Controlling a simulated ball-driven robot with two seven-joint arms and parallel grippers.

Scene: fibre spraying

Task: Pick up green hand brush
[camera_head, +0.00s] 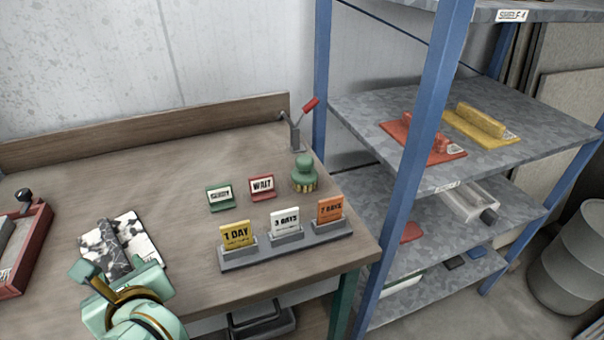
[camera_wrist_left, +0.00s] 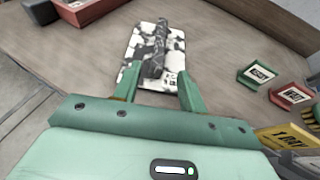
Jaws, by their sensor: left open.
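The green hand brush (camera_head: 304,174) stands upright on the workbench near its right end, round green knob up and pale bristles down. My left gripper (camera_head: 120,275) is at the front left of the bench, well to the left of the brush. In the left wrist view, my left gripper (camera_wrist_left: 158,88) shows its two green fingers apart with nothing held. Ahead of them lies a black-and-white speckled plate (camera_wrist_left: 143,48) with a speckled bar on it. My right gripper is not in view.
Green and red sign stands (camera_head: 220,197) sit left of the brush, with a rack of day cards (camera_head: 238,261) in front. A red-handled lever (camera_head: 297,130) stands behind it. Blue shelving (camera_head: 415,150) is to the right. A red tray (camera_head: 40,225) lies far left.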

